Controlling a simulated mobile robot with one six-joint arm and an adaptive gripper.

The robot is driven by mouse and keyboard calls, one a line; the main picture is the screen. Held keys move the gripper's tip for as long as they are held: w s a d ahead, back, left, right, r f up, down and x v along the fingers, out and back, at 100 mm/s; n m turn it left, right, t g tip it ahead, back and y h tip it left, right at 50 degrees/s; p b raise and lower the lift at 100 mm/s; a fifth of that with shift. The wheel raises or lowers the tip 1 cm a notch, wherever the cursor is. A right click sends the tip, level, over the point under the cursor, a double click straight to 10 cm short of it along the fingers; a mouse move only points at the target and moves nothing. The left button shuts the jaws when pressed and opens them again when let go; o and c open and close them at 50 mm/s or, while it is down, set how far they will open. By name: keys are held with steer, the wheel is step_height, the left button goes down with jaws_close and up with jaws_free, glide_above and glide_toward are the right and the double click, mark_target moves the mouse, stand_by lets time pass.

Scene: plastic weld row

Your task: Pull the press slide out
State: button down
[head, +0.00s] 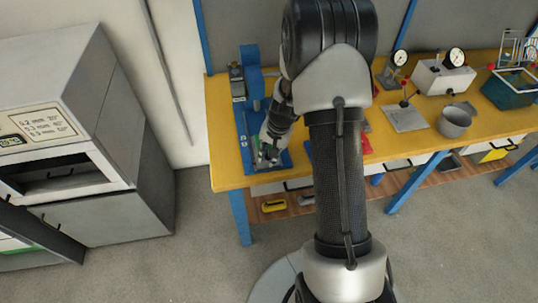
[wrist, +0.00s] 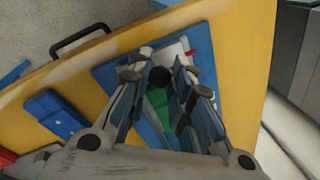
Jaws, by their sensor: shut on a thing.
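The blue press (head: 251,75) stands on the left end of the yellow bench, on a blue base plate (head: 285,161). My gripper (head: 268,152) reaches down over the front of this plate. In the wrist view my gripper (wrist: 159,80) has its fingers on either side of a dark round knob (wrist: 160,75), shut on it. The knob appears to be the press slide's handle. A pale plate (wrist: 172,54) and a green part (wrist: 158,99) show around and below the fingers. My fingers and arm hide much of the slide.
The yellow bench (head: 222,150) has a free front edge near the press. A dark drawer handle (wrist: 80,39) juts out below that edge. A blue block (wrist: 56,113) lies beside the plate. Gauges and a grey cup (head: 454,121) stand farther right. A grey cabinet (head: 120,220) is at left.

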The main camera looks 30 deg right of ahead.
steer(key=c, duration=1.4)
jaws_free()
steer(key=shift+s+a, duration=0.1)
steer(key=shift+s, duration=0.15)
steer(key=r, duration=0.4)
steer(key=s+d+r, duration=0.1)
steer(key=r, duration=0.6)
steer(key=shift+s+d+r, duration=0.25)
steer(key=shift+s+r, duration=0.15)
